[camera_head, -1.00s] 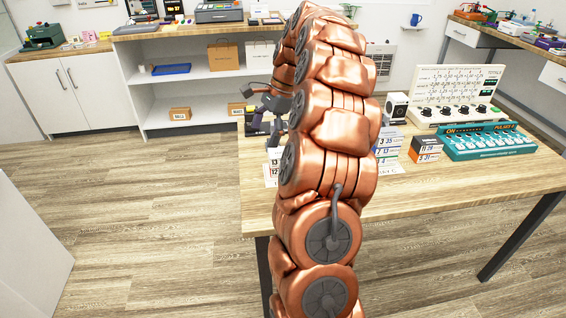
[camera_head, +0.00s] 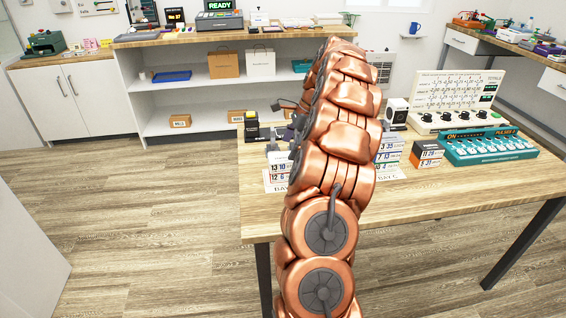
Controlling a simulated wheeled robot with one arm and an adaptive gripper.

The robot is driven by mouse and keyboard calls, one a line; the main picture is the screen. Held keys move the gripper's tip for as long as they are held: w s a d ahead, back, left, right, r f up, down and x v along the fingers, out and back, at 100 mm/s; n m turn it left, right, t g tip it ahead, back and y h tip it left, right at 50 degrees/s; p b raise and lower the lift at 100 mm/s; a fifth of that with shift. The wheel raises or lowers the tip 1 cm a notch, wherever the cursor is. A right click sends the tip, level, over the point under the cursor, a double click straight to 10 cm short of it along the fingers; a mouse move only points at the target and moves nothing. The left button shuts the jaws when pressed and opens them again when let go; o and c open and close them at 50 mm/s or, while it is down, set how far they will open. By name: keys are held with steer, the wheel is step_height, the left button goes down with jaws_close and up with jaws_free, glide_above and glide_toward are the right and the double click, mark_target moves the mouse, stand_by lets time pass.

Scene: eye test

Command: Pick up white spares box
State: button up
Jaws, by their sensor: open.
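No box that I can make out as the white spares box shows; my copper-coloured arm covers the middle of the view. My gripper (camera_head: 279,120) is partly hidden behind the arm, over the far left part of the wooden table (camera_head: 440,192). Only some dark grey pieces of it show. It is open, and I see nothing held in it. A black box with a yellow part (camera_head: 252,126) stands just left of it. White number cards (camera_head: 279,174) stand below it in the view.
An orange, black and white box (camera_head: 427,153), a teal switch unit (camera_head: 490,146), a white panel (camera_head: 458,100) and a white-and-black device (camera_head: 396,111) stand right of my arm. Shelves behind hold a brown bag (camera_head: 223,64) and cardboard boxes (camera_head: 180,121). The floor at left is clear.

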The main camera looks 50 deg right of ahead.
mark_target(284, 157)
steer(key=x, duration=0.3)
steer(key=shift+w+a+f, duration=0.15)
steer(key=shift+a+f, duration=0.1)
steer(key=shift+a, duration=0.2)
steer(key=shift+w+f, duration=0.1)
steer(key=shift+f, duration=0.3)
steer(key=c, duration=1.3)
